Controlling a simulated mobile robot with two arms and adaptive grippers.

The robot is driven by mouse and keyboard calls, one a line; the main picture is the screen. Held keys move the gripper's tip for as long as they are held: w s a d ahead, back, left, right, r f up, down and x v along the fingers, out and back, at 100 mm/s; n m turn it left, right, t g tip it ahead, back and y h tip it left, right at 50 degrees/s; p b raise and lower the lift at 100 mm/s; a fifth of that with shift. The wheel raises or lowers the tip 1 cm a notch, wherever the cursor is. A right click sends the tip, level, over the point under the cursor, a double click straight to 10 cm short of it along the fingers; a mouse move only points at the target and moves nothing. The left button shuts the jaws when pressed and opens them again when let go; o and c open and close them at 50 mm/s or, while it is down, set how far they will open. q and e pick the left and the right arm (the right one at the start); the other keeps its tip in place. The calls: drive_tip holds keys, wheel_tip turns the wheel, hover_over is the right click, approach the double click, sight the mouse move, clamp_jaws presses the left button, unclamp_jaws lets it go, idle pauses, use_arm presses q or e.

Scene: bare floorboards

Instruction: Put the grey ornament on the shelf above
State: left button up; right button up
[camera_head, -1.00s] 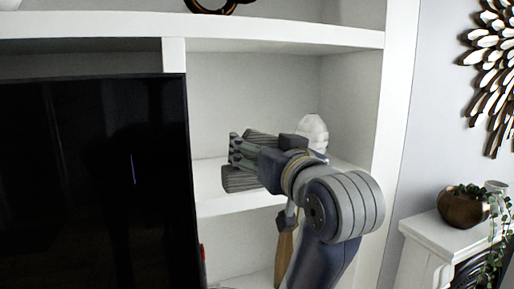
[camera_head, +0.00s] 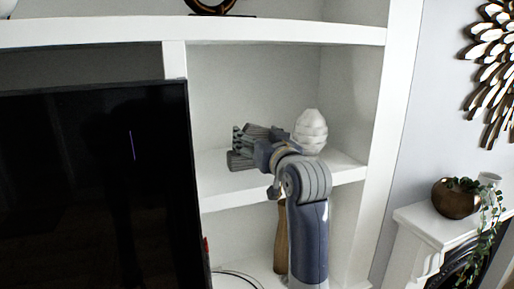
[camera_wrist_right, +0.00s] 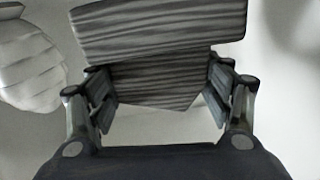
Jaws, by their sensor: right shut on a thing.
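The grey ornament (camera_head: 238,161) has dark stripes and is at the middle shelf (camera_head: 340,176), right of the television. In the right wrist view, the striped ornament (camera_wrist_right: 155,80) fills the space between both fingers. My right gripper (camera_head: 256,142) is shut on it, reaching in from the front; it also shows in the right wrist view (camera_wrist_right: 163,98). The gripper hides part of the ornament in the head view. I cannot tell whether the ornament touches the shelf board. The upper shelf (camera_head: 280,33) runs above. My left gripper is not in view.
A white ribbed ornament (camera_head: 311,131) stands right of my gripper on the middle shelf, and shows at left in the wrist view (camera_wrist_right: 28,62). A dark round ornament (camera_head: 211,5) stands on the upper shelf. The television (camera_head: 95,190) is at left. A wooden object (camera_head: 281,238) stands below.

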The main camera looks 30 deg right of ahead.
wheel_tip(320, 180, down, 2)
drive_tip(key=shift+f, duration=0.15)
use_arm(q)
drive_tip(key=shift+w, duration=0.5)
use_arm(e)
drive_tip(key=shift+f, duration=0.15)
drive_tip(key=o, duration=1.1)
drive_tip(key=shift+f, duration=0.1)
use_arm(q)
drive_tip(key=shift+s, duration=0.1)
